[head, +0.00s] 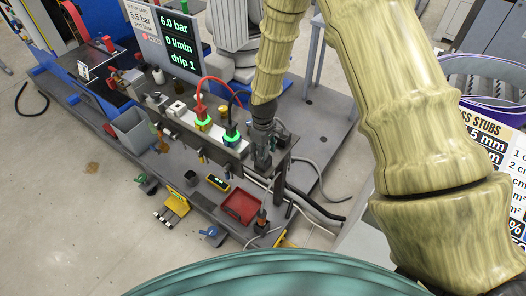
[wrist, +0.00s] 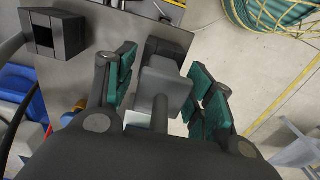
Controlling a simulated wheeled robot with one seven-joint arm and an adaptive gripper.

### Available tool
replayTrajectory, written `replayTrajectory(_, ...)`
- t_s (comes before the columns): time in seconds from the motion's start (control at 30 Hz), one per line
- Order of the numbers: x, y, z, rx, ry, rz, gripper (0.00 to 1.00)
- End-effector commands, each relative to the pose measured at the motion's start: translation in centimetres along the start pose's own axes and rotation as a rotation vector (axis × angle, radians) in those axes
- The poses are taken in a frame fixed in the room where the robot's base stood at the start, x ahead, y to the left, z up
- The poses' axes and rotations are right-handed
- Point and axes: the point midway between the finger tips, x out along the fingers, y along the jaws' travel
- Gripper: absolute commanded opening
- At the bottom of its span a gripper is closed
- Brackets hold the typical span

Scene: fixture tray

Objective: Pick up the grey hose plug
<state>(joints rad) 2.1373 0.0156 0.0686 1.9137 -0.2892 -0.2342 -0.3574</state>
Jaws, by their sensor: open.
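The grey hose plug (wrist: 163,88) shows in the wrist view as a light grey block with a grey stem or hose running toward the camera. It lies between the two green-padded fingers of my gripper (wrist: 164,84). A dark block (wrist: 172,50) is just beyond it; I cannot tell whether the plug is seated in that block. My gripper is open, with a gap visible at the right pad; contact at the left pad is unclear. In the head view my gripper (head: 267,148) is low at the right end of the bench fixture, and the plug cannot be clearly made out there.
A dark square socket (wrist: 52,34) with a grey hose stands left in the wrist view. In the head view, red and black cables arch over green-lit fittings (head: 232,131) left of my gripper. A red tray (head: 241,205) sits in front. Loose hoses (head: 318,207) lie to the right.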

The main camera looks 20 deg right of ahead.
Motion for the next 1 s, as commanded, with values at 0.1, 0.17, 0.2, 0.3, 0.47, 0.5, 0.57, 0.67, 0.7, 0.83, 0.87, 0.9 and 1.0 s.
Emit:
replayTrajectory(0.1, 0.0, 0.0, 0.0, 0.0, 0.0, 0.0, 0.54)
replayTrajectory(0.17, 0.0, 0.0, 0.0, 0.0, 0.0, 0.0, 0.54)
replayTrajectory(0.2, 0.0, 0.0, 0.0, 0.0, 0.0, 0.0, 0.48)
replayTrajectory(0.3, 0.0, 0.0, 0.0, 0.0, 0.0, 0.0, 0.3)
replayTrajectory(0.47, 0.0, 0.0, 0.0, 0.0, 0.0, 0.0, 0.09)
replayTrajectory(0.5, 0.0, 0.0, 0.0, 0.0, 0.0, 0.0, 0.09)
replayTrajectory(0.57, 0.0, 0.0, 0.0, 0.0, 0.0, 0.0, 0.09)
replayTrajectory(0.67, 0.0, 0.0, 0.0, 0.0, 0.0, 0.0, 0.09)
replayTrajectory(0.7, 0.0, 0.0, 0.0, 0.0, 0.0, 0.0, 0.09)
replayTrajectory(0.83, -0.3, 0.1, 0.0, 0.001, 0.001, 0.001, 0.09)
replayTrajectory(0.87, -0.5, 0.1, 0.0, 0.001, 0.001, 0.001, 0.09)
replayTrajectory(0.9, -0.7, 0.1, 0.0, 0.001, 0.001, 0.001, 0.09)
replayTrajectory(1.0, -1.4, 0.1, 0.0, 0.001, 0.001, 0.001, 0.09)
